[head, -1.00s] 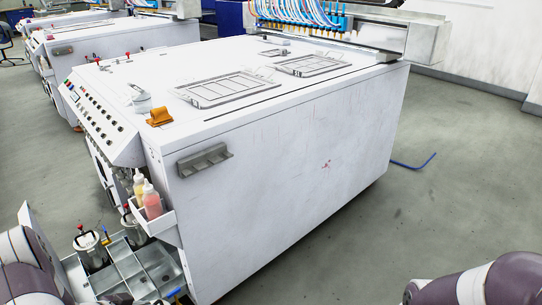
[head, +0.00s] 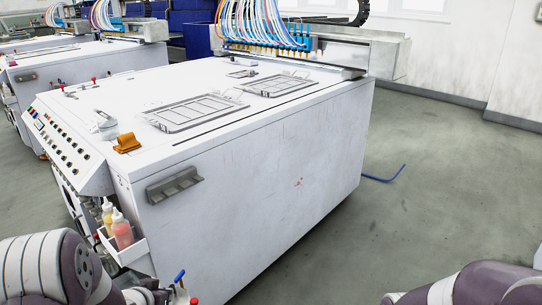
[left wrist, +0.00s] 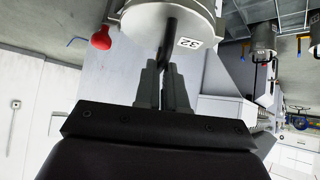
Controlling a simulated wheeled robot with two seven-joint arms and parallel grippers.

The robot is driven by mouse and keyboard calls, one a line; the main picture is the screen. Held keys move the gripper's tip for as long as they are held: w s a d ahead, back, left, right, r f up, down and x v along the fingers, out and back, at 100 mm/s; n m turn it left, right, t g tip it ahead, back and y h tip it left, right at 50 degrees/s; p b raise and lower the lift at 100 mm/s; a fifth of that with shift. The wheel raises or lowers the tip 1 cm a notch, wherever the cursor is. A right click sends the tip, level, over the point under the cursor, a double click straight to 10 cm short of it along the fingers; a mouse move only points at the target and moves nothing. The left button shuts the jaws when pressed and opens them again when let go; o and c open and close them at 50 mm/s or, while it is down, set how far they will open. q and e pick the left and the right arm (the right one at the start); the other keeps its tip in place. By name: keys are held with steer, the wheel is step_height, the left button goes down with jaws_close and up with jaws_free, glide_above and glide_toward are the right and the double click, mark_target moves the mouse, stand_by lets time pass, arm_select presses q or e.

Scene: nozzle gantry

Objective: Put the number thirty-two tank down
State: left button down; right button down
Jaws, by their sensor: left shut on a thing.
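The number thirty-two tank (left wrist: 165,22) is a pale metal can with a black handle, a red knob (left wrist: 101,39) and a white "32" label. My left gripper (left wrist: 167,75) is shut on its handle in the left wrist view. The tank's far end is cut off by the top edge. In the head view, a blue-handled fitting (head: 180,276) shows beside my left wrist at the bottom edge; most of what it belongs to is out of frame. My right gripper is out of view; only part of that arm shows at bottom right.
A large white printing machine (head: 250,190) fills the middle, with flat frames (head: 195,108) on top. A side holder carries a yellow and a red bottle (head: 121,230). Other dark-lidded tanks (left wrist: 264,40) show at right in the wrist view. The floor at right is clear, except for a blue hose (head: 385,176).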

arm_select(q)
steer(key=w+d+r+m+h, duration=0.2)
steer(key=d+r, duration=0.2)
steer(key=d, duration=0.4)
steer(key=s+r+n+y+p, duration=0.1)
steer(key=s+r+p, duration=0.1)
steer(key=r+p, duration=0.8)
steer(key=s+r+n+y+p, duration=0.2)
steer(key=r+p, duration=0.9)
steer(key=p, duration=1.2)
steer(key=shift+s+d, duration=0.35)
steer(key=shift+s, duration=0.5)
steer(key=shift+a, duration=0.1)
